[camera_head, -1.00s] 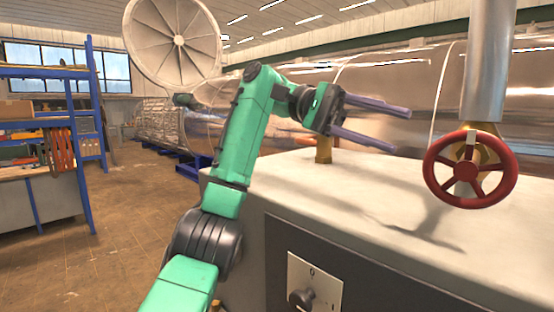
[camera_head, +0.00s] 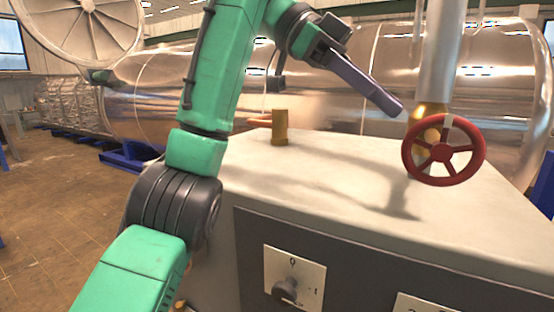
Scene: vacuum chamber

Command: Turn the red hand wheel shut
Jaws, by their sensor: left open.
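The red hand wheel (camera_head: 442,152) has a round rim, spokes and a pale mark at the top of its rim. It sits on a brass valve (camera_head: 428,112) below a vertical metal pipe, right of centre. My left gripper (camera_head: 393,106) comes in from the upper left, its purple fingers pointing down and right. The fingers largely overlap in this view, and the gripper is open and holds nothing. Its tip is up and left of the wheel's rim in the picture, apart from it. My right gripper is not in view.
A pale cabinet top (camera_head: 340,185) lies below the wheel, with a brass fitting (camera_head: 280,128) at its back left. A knob on a plate (camera_head: 285,290) is on the cabinet front. The vertical pipe (camera_head: 437,55) rises above the valve. A large metal chamber (camera_head: 170,100) stands behind.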

